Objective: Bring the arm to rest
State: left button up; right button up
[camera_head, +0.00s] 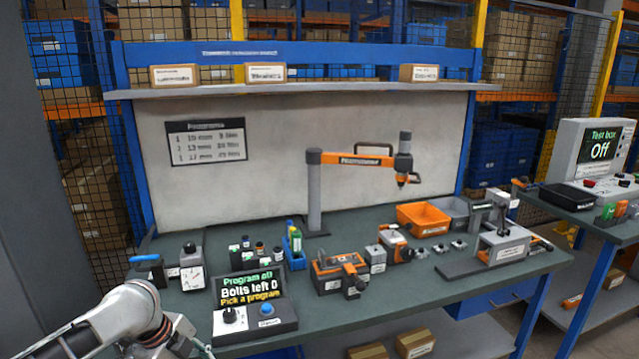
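An orange jointed arm (357,159) with a black handle stands on a grey post (314,195) at the back of the workbench (390,270). It reaches out to the right, and its dark tool head (403,165) hangs above the bench, clear of the orange bin. Nothing of mine touches it. A grey link of my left arm comes in at the lower left, in front of the bench. No fingers of my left gripper can be made out. My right arm and gripper are out of view.
A control box (254,304) reads "Bolts left 0, Pick a program". An orange clamp fixture (340,271), an orange bin (423,219) and a grey press stand (497,243) are on the bench. A test box (593,151) reading "Off" stands on the right table. A shelf (310,89) overhangs the back.

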pick_arm(q)
jog(key=s+d+f+n+t+h, duration=0.2)
jog(key=s+d+f+n+t, duration=0.3)
jog(key=d+f+n, duration=0.55)
jog(key=s+a+f+n+t+y, duration=0.1)
jog(key=s+a+f+n, duration=0.2)
jog(key=s, duration=0.5)
jog(key=s+a+f+n+t+y, duration=0.2)
jog(key=s+f, duration=0.3)
jog(key=s, duration=0.3)
jog(key=shift+a+f+n, duration=0.25)
jog(key=shift+a+n, duration=0.35)
jog(key=shift+n, duration=0.25)
jog(key=shift+s, duration=0.1)
dwell(0.6)
